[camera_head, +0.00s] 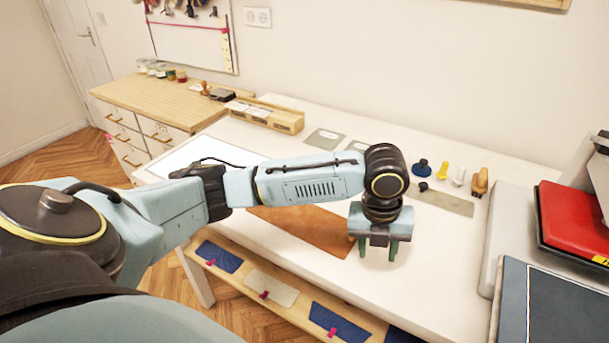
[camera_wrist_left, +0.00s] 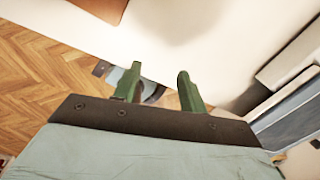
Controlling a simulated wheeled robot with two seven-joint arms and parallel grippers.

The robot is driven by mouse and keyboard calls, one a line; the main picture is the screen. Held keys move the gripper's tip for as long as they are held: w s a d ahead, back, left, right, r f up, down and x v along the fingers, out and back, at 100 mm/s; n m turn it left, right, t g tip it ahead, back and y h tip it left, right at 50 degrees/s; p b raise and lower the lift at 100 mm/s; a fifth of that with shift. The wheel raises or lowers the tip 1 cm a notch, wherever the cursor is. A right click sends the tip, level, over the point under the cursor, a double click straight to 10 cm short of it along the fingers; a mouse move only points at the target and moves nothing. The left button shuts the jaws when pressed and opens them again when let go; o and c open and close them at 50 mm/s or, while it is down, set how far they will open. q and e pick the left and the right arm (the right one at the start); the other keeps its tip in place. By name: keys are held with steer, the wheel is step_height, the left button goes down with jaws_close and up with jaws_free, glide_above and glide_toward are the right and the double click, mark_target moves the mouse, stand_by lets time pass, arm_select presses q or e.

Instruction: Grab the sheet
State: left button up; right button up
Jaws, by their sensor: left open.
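A brown sheet (camera_head: 310,232) lies flat on the white table (camera_head: 450,235), partly hidden behind my left arm. A corner of the brown sheet (camera_wrist_left: 103,7) shows at the top of the left wrist view. My left gripper (camera_head: 378,252) points down just right of the sheet, near the table's front edge. Its two green fingers are apart, with nothing between them; they also show in the left wrist view (camera_wrist_left: 160,76). I cannot tell its exact height above the table. My right gripper is not in view.
A white sheet (camera_head: 205,155) and grey pieces (camera_head: 325,137) lie on the table. Small tools, including a yellow one (camera_head: 442,170), stand at the back. A red item (camera_head: 575,220) and a dark blue panel (camera_head: 555,307) are at the right.

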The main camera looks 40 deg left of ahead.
arm_select(q)
steer(key=w+a+r+m+y, duration=0.1)
steer(key=w+a+r+m, duration=0.3)
steer(key=a+r, duration=0.45)
steer(key=shift+g, duration=0.4)
steer(key=f, duration=0.7)
steer(key=shift+a+f+b, duration=0.25)
steer(key=shift+f+b, duration=0.15)
steer(key=shift+w+f+b, duration=0.15)
steer(key=shift+f, duration=1.45)
steer(key=shift+w+f+b, duration=0.15)
steer(key=shift+f, duration=1.4)
jaws_close()
